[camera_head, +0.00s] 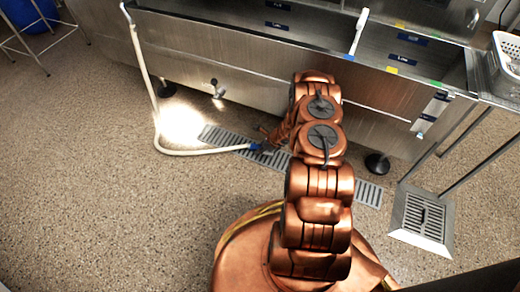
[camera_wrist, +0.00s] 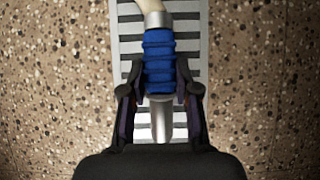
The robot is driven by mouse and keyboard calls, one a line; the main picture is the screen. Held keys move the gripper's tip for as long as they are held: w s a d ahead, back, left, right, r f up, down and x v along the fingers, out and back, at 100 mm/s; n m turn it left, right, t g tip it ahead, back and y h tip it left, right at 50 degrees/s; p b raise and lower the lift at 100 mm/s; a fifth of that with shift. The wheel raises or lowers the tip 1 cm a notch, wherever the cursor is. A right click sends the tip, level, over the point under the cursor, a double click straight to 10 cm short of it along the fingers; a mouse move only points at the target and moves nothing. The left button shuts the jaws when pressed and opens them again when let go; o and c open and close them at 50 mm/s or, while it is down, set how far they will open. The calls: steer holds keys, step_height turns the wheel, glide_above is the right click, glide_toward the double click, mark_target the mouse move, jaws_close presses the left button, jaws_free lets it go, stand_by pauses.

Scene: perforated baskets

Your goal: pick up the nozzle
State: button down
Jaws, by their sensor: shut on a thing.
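The nozzle (camera_wrist: 160,58) has a ribbed blue grip and a metal tip, and a cream hose runs from its far end. In the wrist view it lies between the two dark fingers of my gripper (camera_wrist: 161,100), which are shut on it at the lower part of the blue grip. In the head view the blue nozzle (camera_head: 255,147) shows small at the end of the hose, over the floor drain. My gripper (camera_head: 268,143) there is mostly hidden by my own arm. I cannot tell whether the nozzle touches the drain.
The cream hose (camera_head: 141,65) hangs from the steel sink unit (camera_head: 210,60) and curves across the floor. A long drain grate (camera_head: 222,136) lies under the nozzle. A square drain (camera_head: 424,218) is at the right, near table legs. A white perforated basket (camera_head: 506,62) stands upper right. Open floor lies left.

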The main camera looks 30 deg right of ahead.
mark_target(256, 147)
step_height(256, 147, up, 3)
steer(key=shift+r+p, duration=0.1)
steer(key=shift+p, duration=0.65)
steer(key=s+a+p, duration=0.1)
steer(key=s+a, duration=0.2)
steer(key=s+a+p, duration=0.1)
steer(key=s+a, duration=0.1)
steer(key=s+a+r+p, duration=0.1)
steer(key=s+a, duration=0.2)
steer(key=shift+s+a+p, duration=0.3)
steer(key=shift+a+p, duration=0.05)
steer(key=shift+p, duration=0.05)
steer(key=shift+s+a+r+p, duration=0.1)
steer(key=shift+s+a+p, duration=0.5)
steer(key=shift+s+a, duration=0.75)
